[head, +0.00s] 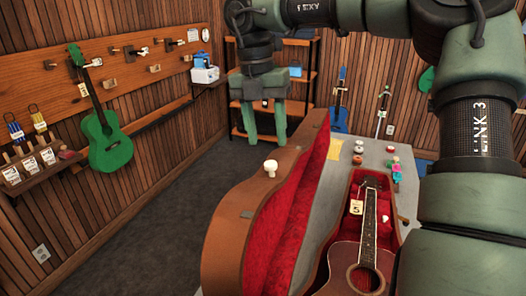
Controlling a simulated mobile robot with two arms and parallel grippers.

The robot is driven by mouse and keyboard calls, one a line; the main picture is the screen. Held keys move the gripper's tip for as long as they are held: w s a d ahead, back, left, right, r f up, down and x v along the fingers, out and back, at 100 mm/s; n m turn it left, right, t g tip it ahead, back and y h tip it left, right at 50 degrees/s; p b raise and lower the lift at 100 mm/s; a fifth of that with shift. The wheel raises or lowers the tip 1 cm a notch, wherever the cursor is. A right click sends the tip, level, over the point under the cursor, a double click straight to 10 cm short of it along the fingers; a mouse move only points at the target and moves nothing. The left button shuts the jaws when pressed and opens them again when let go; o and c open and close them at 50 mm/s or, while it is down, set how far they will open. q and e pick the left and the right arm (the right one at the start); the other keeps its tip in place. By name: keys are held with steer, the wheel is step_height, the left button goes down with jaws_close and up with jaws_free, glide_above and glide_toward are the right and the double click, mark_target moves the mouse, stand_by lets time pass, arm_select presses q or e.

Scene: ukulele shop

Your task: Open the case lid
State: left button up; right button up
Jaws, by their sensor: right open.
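The brown case lid (240,222) stands raised on its edge, its red lining facing right toward the case. A white knob (270,165) sits on the lid's outer side. The case base (404,212) lies on the grey table with red lining. A reddish-brown ukulele (345,256) with a tag marked 5 (356,207) lies in it. My right gripper (266,137) is open with its fingers pointing down, in the picture just above the knob and beside the lid's far end. Nothing shows between the fingers. My left gripper is not in view.
The grey table (330,190) bears small round items (358,150) and colourful pieces (397,172) near its far right. A green ukulele (105,135) hangs on the left wall. A shelf unit (300,75) stands at the back. The dark floor (180,175) left of the lid is clear.

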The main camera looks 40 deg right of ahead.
mark_target(270, 162)
steer(key=f, duration=0.1)
steer(key=f+p, duration=0.1)
steer(key=f, duration=0.2)
steer(key=shift+s+d, duration=0.2)
steer(key=shift+s, duration=0.15)
steer(key=shift+w+f+p, duration=0.2)
steer(key=shift+f+p, duration=0.15)
steer(key=shift+f, duration=0.7)
steer(key=shift+s, duration=0.1)
steer(key=shift+c, duration=1)
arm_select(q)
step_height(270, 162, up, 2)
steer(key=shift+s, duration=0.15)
arm_select(e)
jaws_close()
steer(key=shift+r, duration=0.1)
